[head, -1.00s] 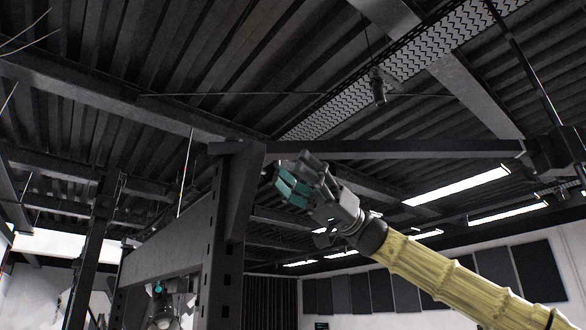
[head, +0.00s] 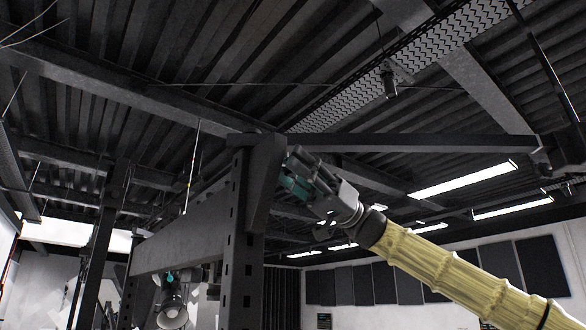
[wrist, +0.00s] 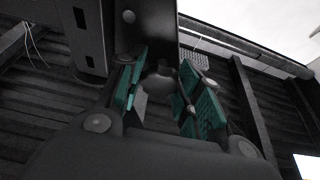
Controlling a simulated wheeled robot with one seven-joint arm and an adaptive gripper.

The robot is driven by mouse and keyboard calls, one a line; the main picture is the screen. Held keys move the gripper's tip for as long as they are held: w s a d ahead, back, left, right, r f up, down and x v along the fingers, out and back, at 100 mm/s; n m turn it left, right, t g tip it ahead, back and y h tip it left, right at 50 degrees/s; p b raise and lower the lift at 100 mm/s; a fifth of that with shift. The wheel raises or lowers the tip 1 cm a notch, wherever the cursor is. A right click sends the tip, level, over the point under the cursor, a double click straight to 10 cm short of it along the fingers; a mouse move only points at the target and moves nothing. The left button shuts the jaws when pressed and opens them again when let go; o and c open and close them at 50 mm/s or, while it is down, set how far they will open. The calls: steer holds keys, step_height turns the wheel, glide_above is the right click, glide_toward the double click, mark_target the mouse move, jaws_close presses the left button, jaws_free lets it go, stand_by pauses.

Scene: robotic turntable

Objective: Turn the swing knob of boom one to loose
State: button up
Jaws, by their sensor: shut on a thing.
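My gripper (head: 291,176) is at the top of a dark steel post, beside the bracket (head: 264,172) where a long horizontal boom (head: 430,148) runs off to the right. In the wrist view, my gripper (wrist: 162,92) has its teal-padded fingers on either side of a dark rounded knob (wrist: 160,80) under the dark bracket (wrist: 152,25). The fingers are closed on this knob. In the head view the knob is hidden behind the fingers. I see no marking that tells its setting or the boom's number.
The perforated post (head: 240,270) and a wide crossbeam (head: 185,240) stand just left of my gripper. A lamp (head: 172,313) hangs below the crossbeam. A dark housing (head: 562,150) is at the boom's right end. Open air lies below the boom.

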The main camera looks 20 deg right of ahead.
steer(key=shift+w+d+f+n+b, duration=0.15)
steer(key=shift+f+n+b, duration=0.15)
steer(key=shift+b, duration=0.15)
steer(key=shift+w+d+r+n+g+h+b, duration=0.15)
steer(key=shift+n+g+h+b, duration=0.55)
steer(key=shift+n, duration=2.9)
steer(key=shift+s+a+r+n+g+h+b, duration=0.1)
steer(key=shift+r+n+g+h, duration=0.5)
steer(key=shift+n+h, duration=2.1)
steer(key=shift+w+d+f+n+g+h+b, duration=0.1)
steer(key=shift+n+g+h+b, duration=0.6)
steer(key=shift+n, duration=3.8)
steer(key=shift+y+p, duration=0.3)
steer(key=shift+p, duration=0.1)
